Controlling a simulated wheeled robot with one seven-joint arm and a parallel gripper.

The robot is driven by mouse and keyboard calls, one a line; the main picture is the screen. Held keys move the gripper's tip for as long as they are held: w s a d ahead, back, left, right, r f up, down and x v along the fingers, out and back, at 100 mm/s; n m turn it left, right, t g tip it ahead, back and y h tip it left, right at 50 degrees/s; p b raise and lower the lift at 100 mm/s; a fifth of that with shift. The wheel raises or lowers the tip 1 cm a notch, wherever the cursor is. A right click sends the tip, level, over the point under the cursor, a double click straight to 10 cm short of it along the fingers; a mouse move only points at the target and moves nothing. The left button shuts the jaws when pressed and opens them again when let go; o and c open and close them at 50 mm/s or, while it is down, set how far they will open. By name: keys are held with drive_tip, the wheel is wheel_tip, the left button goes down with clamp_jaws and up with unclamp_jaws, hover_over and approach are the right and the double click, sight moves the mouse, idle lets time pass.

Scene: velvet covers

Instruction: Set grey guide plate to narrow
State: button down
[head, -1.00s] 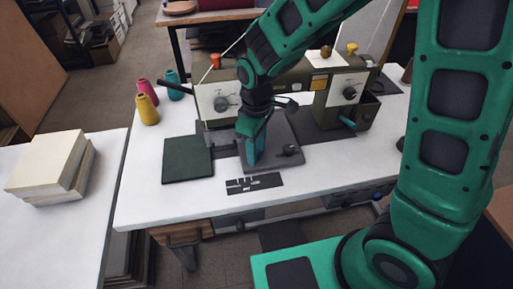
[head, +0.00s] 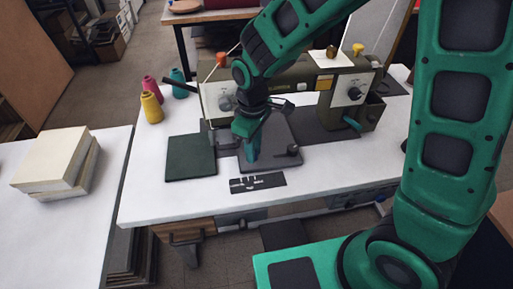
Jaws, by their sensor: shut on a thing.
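The grey guide plate (head: 275,158) lies flat on the white table in front of the olive sewing machine (head: 290,85), with a dark knob (head: 293,150) at its right. My gripper (head: 252,158) points down at the plate's left part and is shut on it. The fingers hide the exact spot they hold. A black scale strip (head: 258,183) with white marks lies just in front of the plate. Its marks are too small to read.
A dark green pad (head: 191,158) lies left of the plate. Yellow (head: 151,108), pink and teal thread cones stand behind it. A stack of cream blocks (head: 56,160) is on the left table. The white table's front left is clear.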

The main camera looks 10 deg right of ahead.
drive_tip(key=c, duration=1.6)
unclamp_jaws()
wheel_tip(320, 180, up, 11)
drive_tip(key=shift+w+f, duration=0.1)
drive_tip(key=shift+w, duration=0.05)
drive_tip(key=s+d+r+m, duration=0.1)
drive_tip(key=s+d+m, duration=0.25)
drive_tip(key=d, duration=0.55)
drive_tip(key=s+d+r+m, duration=0.1)
drive_tip(key=s+d+m, duration=0.25)
drive_tip(key=d, duration=0.55)
drive_tip(key=s+d+r+m, duration=0.1)
drive_tip(key=s+d+m, duration=0.25)
drive_tip(key=d, duration=0.45)
drive_tip(key=s+d+m, duration=0.2)
drive_tip(key=s, duration=0.1)
drive_tip(key=s+d+m, duration=0.2)
drive_tip(key=s, duration=0.1)
drive_tip(key=s+d+m, duration=0.2)
drive_tip(key=s, duration=0.1)
drive_tip(key=shift+s+d+f+m, duration=0.15)
drive_tip(key=shift+s+f+m, duration=0.15)
drive_tip(key=shift+f, duration=0.1)
